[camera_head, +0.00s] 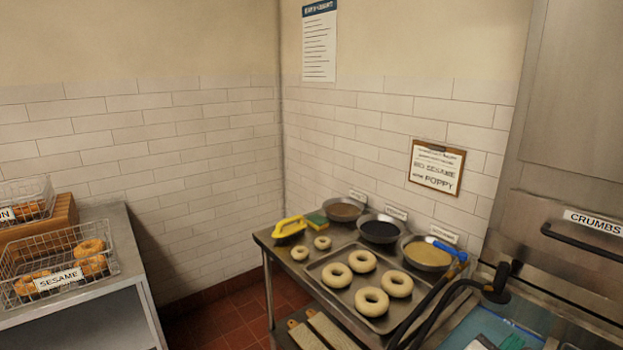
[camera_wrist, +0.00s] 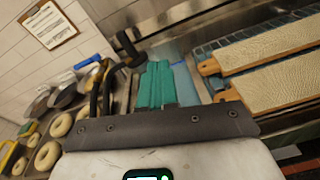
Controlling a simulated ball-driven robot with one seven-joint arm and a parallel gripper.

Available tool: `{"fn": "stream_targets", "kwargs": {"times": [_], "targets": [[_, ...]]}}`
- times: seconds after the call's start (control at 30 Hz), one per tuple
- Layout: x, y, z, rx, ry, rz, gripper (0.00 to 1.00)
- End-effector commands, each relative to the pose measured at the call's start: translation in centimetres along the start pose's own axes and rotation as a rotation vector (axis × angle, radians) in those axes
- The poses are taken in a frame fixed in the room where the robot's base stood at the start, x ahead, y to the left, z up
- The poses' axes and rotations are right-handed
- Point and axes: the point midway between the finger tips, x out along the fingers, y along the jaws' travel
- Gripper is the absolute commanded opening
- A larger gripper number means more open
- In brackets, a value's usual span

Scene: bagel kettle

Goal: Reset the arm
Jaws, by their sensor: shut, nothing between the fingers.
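My gripper (camera_wrist: 157,66) is in the wrist view, with its two teal fingers side by side at the middle. The fingers are shut with nothing between them. They point away from the camera, above my dark bolted hand plate and white hand body. The fingers are apart from the dough rings (camera_head: 370,301) on the metal tray. In the head view only small teal and white parts show at the bottom right edge, so most of the arm is out of sight there.
Two cloth-covered boards (camera_wrist: 268,55) lie at the right of the wrist view. Black curved handles (camera_head: 497,284) rise beside the tray. Bowls of toppings (camera_head: 380,229) stand behind it. A wire basket of bagels (camera_head: 60,272) sits on the left counter. Red floor lies between the counters.

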Motion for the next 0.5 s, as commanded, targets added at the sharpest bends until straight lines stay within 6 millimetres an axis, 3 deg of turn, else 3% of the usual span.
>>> {"fn": "stream_targets", "kwargs": {"times": [0.27,0.5], "targets": [[-0.8,-5.2,-4.3,0.326,0.176,-0.103,0.0],[-3.8,-12.1,-10.3,0.785,0.401,-0.339,0.0]]}}
